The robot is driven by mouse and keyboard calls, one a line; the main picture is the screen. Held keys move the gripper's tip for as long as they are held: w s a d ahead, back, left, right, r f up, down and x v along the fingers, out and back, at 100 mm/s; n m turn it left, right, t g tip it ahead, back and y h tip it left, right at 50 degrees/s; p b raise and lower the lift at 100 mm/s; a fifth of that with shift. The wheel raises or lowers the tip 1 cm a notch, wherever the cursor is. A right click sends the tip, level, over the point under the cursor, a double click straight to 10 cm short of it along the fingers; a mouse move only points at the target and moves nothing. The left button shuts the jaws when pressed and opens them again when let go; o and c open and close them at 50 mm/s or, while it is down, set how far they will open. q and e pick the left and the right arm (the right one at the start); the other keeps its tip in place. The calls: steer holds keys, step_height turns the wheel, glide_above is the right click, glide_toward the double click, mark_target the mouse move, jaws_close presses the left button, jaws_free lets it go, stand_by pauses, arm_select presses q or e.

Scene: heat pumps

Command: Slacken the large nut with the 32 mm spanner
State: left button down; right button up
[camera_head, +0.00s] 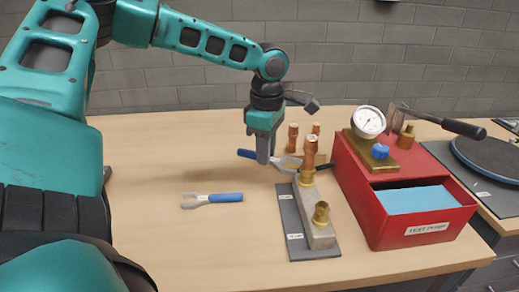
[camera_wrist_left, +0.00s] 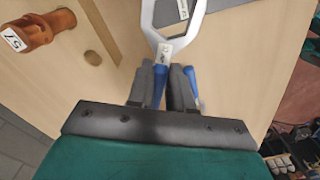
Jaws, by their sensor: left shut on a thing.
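My left gripper (camera_head: 263,160) is shut on the blue handle of a spanner (camera_head: 288,163). The spanner's open jaw (camera_wrist_left: 172,32) points away from the fingers in the left wrist view, with no nut inside it. A brass nut (camera_head: 307,178) sits at the base of that fitting, on the grey manifold block (camera_head: 318,225). Whether the spanner touches the fitting is unclear. A second blue-handled spanner (camera_head: 213,198) lies on the table. The right gripper is out of view.
A dark plate (camera_head: 295,247) lies under the block, which also carries a shorter brass fitting (camera_head: 321,213). The red test pump (camera_head: 400,232) with a gauge (camera_head: 368,121) stands close on the right. More copper fittings (camera_head: 293,137) stand behind. The table's left front (camera_head: 190,250) is clear.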

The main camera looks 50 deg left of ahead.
mark_target(281, 162)
arm_select(q)
steer(key=shift+w+d, duration=0.15)
steer(key=shift+d, duration=0.3)
steer(key=shift+r+p, duration=0.1)
steer(key=shift+p, duration=0.25)
stand_by(0.5)
steer(key=shift+w+d, duration=0.2)
steer(key=shift+d, duration=0.2)
steer(key=shift+d, duration=0.25)
steer(key=shift+w+d, duration=0.15)
steer(key=shift+d, duration=0.05)
stand_by(0.5)
steer(key=shift+w+d, duration=0.2)
steer(key=shift+d, duration=0.2)
steer(key=shift+s, duration=0.1)
